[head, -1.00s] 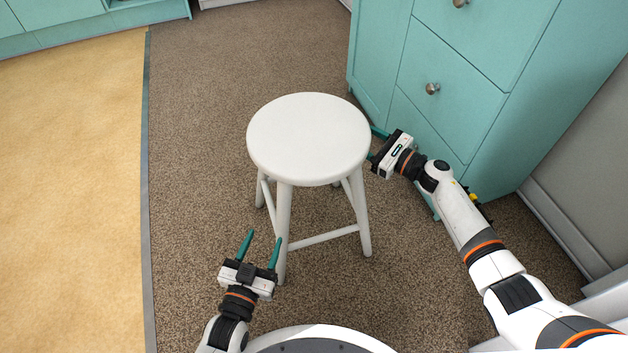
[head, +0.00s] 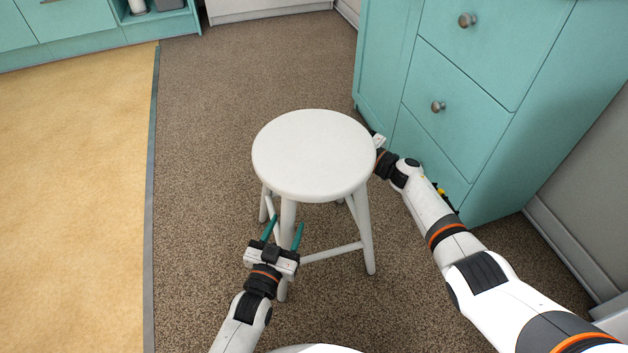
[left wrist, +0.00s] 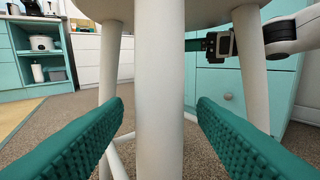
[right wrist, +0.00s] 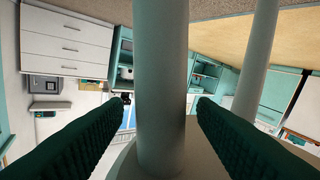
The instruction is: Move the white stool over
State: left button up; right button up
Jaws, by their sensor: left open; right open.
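The white stool (head: 314,152) stands upright on the brown carpet in the middle of the head view, with a round seat and splayed legs. My left gripper (head: 284,232) is open at the near-left leg, below the seat. In the left wrist view that leg (left wrist: 159,90) stands between the two green fingers, with gaps on both sides. My right gripper is behind the right side of the seat, its fingers hidden in the head view. In the right wrist view a stool leg (right wrist: 160,80) stands between its open fingers (right wrist: 160,115), with gaps showing.
A teal drawer cabinet (head: 455,75) stands close to the right of the stool and my right arm. Open carpet (head: 215,110) lies to the left and behind. A yellow floor area (head: 75,190) begins further left, past a grey strip (head: 152,200).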

aim_at(290, 216)
pick_arm(q)
jog(key=shift+x, duration=1)
pick_arm(e)
jog(key=shift+x, duration=1)
pick_arm(q)
jog(key=shift+w+d, duration=0.2)
jog(key=shift+w, duration=0.5)
pick_arm(e)
jog(key=shift+x, duration=0.8)
pick_arm(q)
grip_shut()
pick_arm(e)
grip_shut()
jog(key=shift+d, duration=0.1)
pick_arm(q)
jog(key=shift+w+r, duration=0.1)
jog(key=shift+r, duration=0.3)
pick_arm(e)
jog(key=shift+w+r, duration=0.1)
jog(key=shift+r, duration=0.25)
